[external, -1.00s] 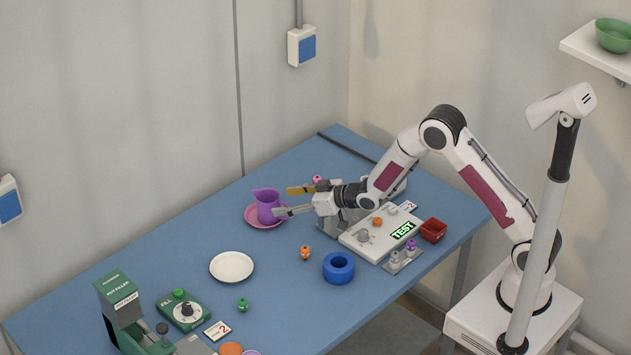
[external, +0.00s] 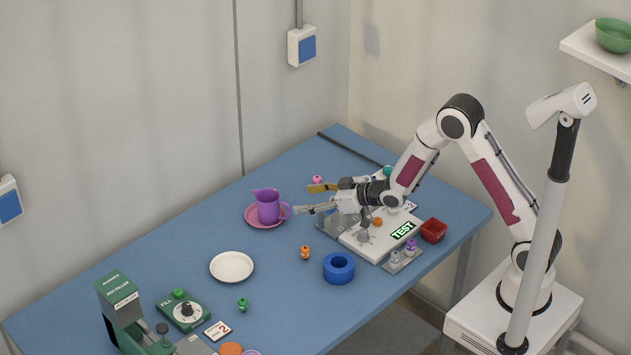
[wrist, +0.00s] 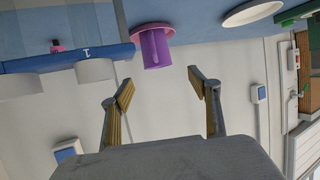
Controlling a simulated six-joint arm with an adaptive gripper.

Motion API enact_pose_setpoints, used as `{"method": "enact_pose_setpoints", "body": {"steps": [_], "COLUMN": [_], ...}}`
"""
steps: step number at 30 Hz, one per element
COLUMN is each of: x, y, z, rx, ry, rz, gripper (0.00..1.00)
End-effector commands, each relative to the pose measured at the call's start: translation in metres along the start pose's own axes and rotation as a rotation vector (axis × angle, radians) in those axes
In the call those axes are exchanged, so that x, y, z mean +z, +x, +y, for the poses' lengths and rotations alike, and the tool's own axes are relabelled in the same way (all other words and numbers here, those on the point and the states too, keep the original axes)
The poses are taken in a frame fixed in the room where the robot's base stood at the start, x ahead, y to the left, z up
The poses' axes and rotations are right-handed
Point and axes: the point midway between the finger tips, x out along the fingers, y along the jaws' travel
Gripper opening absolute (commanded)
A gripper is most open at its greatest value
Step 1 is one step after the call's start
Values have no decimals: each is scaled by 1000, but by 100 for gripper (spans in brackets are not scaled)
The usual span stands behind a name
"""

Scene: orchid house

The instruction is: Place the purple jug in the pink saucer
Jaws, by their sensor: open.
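The purple jug (external: 268,206) stands upright in the pink saucer (external: 251,222) near the table's back edge. In the wrist view the jug (wrist: 155,48) and the saucer (wrist: 139,37) show beyond my fingers, upside down. My gripper (external: 308,199) is open and empty, to the right of the jug and apart from it. In the wrist view its two fingertips (wrist: 161,82) are spread wide with nothing between them.
A blue ring (external: 339,268) and an orange figure (external: 305,252) stand in front. Table around the plate is mostly clear.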

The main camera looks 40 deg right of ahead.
Motion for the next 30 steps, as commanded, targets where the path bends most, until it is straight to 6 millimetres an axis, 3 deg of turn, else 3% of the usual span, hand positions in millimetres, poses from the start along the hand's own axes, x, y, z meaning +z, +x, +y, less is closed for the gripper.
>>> {"method": "enact_pose_setpoints", "body": {"steps": [20, 30], "x": [-1, -22], "y": [-1, -28], "z": [0, 17], "rx": [2, 48], "ry": [0, 0], "rz": [-1, -49], "gripper": [61, 61]}}
